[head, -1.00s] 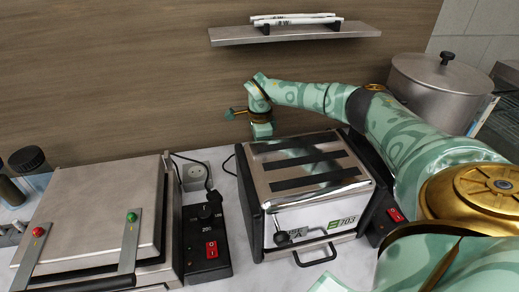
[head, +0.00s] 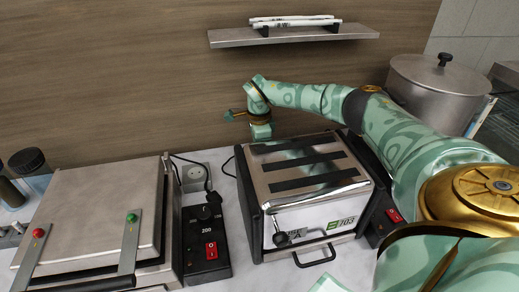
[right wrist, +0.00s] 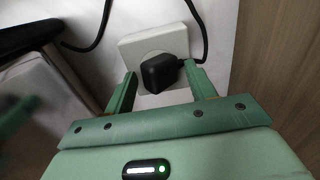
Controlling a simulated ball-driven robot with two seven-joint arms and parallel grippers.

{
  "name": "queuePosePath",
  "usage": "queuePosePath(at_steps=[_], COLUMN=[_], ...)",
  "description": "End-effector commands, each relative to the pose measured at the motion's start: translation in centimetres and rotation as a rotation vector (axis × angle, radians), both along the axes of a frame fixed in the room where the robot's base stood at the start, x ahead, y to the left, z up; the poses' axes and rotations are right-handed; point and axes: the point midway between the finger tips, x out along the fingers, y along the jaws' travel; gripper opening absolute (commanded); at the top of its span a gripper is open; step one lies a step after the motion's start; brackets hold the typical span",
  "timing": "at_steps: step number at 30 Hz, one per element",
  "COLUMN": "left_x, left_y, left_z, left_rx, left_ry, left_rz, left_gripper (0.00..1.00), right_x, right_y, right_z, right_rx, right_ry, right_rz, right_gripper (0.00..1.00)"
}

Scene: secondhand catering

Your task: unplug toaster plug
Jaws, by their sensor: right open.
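The steel toaster (head: 315,217) stands on the counter, right of the middle in the head view. My right arm reaches behind it, and my right wrist is near the wall beyond its back left corner. The fingertips are hidden there in the head view. In the right wrist view, a black plug (right wrist: 160,73) sits in a white socket block (right wrist: 133,48). Its black cable runs up to the right. My right gripper (right wrist: 160,70) is open, with one finger on each side of the plug; I cannot tell whether they touch it. My left gripper is not in view.
A white socket (head: 194,176) with a black cable beside it sits between the toaster and the contact grill (head: 88,215). A control box (head: 206,244) with a red switch stands by the grill. A shelf (head: 292,36) hangs above; a large pot (head: 437,88) stands at the right.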

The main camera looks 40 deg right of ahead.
Motion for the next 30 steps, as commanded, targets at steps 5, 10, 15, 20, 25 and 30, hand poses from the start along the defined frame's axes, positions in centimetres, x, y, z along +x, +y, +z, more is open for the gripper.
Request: queuePosePath(at_steps=[5,10,15,20,25,30], left_x=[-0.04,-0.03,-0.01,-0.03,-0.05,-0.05], left_y=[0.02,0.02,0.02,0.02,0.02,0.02], left_z=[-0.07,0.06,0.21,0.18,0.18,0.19], left_rx=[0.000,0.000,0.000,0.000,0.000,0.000], left_ry=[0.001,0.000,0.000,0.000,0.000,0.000], left_rz=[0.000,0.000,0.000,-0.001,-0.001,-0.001], left_gripper=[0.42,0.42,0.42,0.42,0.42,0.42], right_x=[-0.14,-0.08,0.05,0.06,0.03,0.01], right_y=[0.16,0.12,0.09,0.09,0.11,0.12], right_z=[-0.40,-0.36,-0.39,-0.41,-0.44,-0.44], right_rx=[0.000,0.000,0.000,-0.001,0.000,0.001], right_ry=[0.006,0.006,0.006,0.005,0.007,0.008], right_rz=[0.005,0.005,0.006,0.006,0.006,0.006], right_gripper=[0.58,0.58,0.58,0.48,0.06,0.06])
